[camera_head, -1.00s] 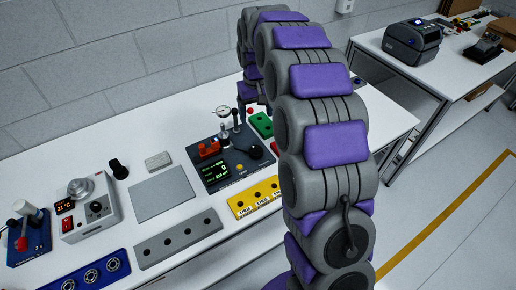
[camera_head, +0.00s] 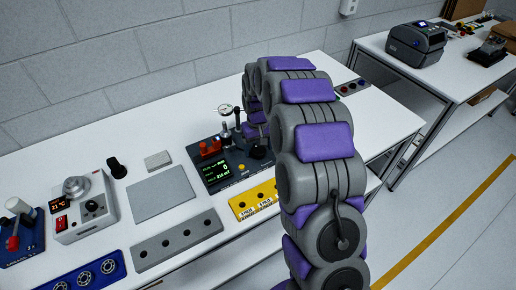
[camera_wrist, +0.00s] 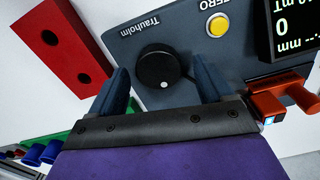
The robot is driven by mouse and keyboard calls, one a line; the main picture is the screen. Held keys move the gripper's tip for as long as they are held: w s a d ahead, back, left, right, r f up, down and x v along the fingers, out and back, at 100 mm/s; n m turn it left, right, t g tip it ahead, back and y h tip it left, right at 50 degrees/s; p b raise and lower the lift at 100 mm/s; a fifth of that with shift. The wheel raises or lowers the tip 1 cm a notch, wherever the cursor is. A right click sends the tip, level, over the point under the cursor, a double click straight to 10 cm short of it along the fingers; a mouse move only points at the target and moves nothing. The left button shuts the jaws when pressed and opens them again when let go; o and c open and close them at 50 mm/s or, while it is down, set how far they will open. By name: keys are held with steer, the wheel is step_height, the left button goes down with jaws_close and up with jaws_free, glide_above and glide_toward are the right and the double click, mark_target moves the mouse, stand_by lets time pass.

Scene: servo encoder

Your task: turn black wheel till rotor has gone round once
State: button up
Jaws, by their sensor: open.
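The black wheel (camera_wrist: 158,66) sits on a dark grey panel (camera_wrist: 215,55) marked Trauholm; its white dot faces my palm. In the head view the wheel (camera_head: 257,152) is partly covered by my arm. My gripper (camera_wrist: 162,77) is open, with one blue-grey finger on each side of the wheel. A gap shows beside each finger; whether they touch the panel I cannot tell. The display (camera_wrist: 289,30) shows a 0 and a line in mm; it also shows in the head view (camera_head: 216,172). I cannot make out the rotor.
On the panel are a yellow button (camera_wrist: 217,23) and a red-orange clamp-like part (camera_wrist: 282,97) close to the right finger. A red block with two holes (camera_wrist: 65,42) lies left. A dial gauge (camera_head: 225,110) stands behind. A yellow block (camera_head: 252,201) lies in front.

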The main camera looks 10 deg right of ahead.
steer(key=shift+f, duration=0.25)
steer(key=shift+c, duration=0.5)
steer(key=c, duration=0.9)
steer(key=shift+c, duration=0.2)
steer(key=shift+d+r+m+p, duration=0.1)
steer(key=shift+m+p, duration=0.3)
steer(key=shift+p, duration=0.05)
